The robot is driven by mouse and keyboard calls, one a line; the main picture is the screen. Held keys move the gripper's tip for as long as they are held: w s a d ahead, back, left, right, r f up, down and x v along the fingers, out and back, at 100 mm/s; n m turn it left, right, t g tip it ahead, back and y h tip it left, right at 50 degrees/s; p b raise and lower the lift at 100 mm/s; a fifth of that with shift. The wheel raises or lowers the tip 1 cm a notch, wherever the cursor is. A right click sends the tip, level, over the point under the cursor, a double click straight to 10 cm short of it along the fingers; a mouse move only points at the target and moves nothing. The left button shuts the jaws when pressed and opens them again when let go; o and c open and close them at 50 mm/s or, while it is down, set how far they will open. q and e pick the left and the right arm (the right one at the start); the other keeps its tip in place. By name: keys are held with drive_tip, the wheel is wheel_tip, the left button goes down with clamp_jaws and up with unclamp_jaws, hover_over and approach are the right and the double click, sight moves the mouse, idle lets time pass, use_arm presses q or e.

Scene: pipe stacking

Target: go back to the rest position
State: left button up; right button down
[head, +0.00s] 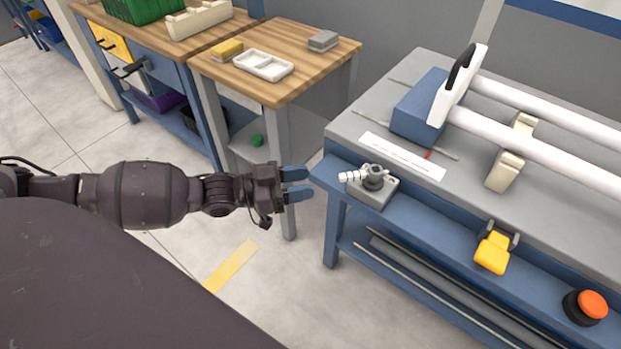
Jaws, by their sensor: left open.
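My left gripper (297,185) is at the middle of the head view. Its arm comes in from the left, stretched out level. Its two blue-tipped fingers are apart with nothing between them. It hangs over open floor, just left of the blue front ledge of the grey workbench (400,79). My right gripper is not in view. Two white pipes (549,147) lie on the workbench at the right, resting on a beige support (512,153) and reaching the white end plate of a blue block (418,105).
A small grey fixture (374,187) stands on the bench's ledge near my left gripper. A yellow pedal-like part (492,253) and a red button (592,304) sit farther right. A wooden table (320,70) with a white tray (263,65) stands behind. Floor below the gripper is clear.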

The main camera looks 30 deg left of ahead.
use_arm(q)
drive_tip(key=shift+f, duration=0.1)
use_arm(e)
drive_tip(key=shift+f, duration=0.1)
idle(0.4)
use_arm(q)
drive_tip(key=s+f+n+y+p, duration=0.3)
drive_tip(key=s+y, duration=0.3)
drive_tip(key=s, duration=0.4)
drive_tip(key=s+a+f+n+g+y+p, duration=0.1)
drive_tip(key=s+f+n+y+p, duration=0.3)
drive_tip(key=s+y, duration=0.3)
drive_tip(key=s+n, duration=0.1)
drive_tip(key=s, duration=0.2)
drive_tip(key=shift+s+a+f+g+p, duration=0.2)
drive_tip(key=shift+s+g+p, duration=0.1)
drive_tip(key=shift+s, duration=0.1)
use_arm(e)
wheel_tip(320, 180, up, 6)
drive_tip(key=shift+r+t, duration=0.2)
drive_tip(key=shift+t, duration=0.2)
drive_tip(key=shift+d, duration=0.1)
